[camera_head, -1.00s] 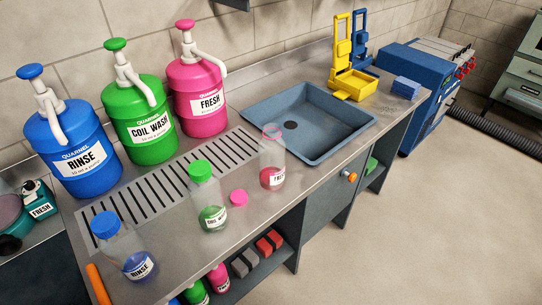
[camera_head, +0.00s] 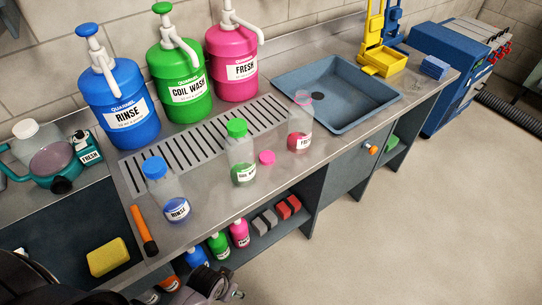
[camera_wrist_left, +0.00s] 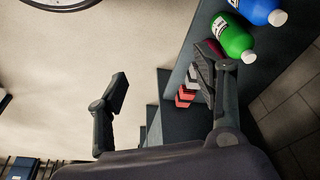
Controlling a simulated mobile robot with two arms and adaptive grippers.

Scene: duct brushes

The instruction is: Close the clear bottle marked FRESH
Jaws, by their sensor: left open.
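The clear bottle marked FRESH (camera_head: 300,135) stands upright on the metal counter, left of the sink, with a little pink liquid at its bottom. Its pink-rimmed mouth is open. A pink cap (camera_head: 266,157) lies on the counter to the left of this bottle, apart from it. Dark parts of my arm show at the bottom left of the head view, well short of the bottle. My right gripper is out of view.
Clear COIL WASH (camera_head: 242,160) and RINSE (camera_head: 170,190) bottles, both capped, stand left of the FRESH bottle. Large pump jugs, including the pink FRESH jug (camera_head: 233,65), line the back. An orange-handled tool (camera_head: 144,230) lies at the front left. The sink (camera_head: 335,92) is empty.

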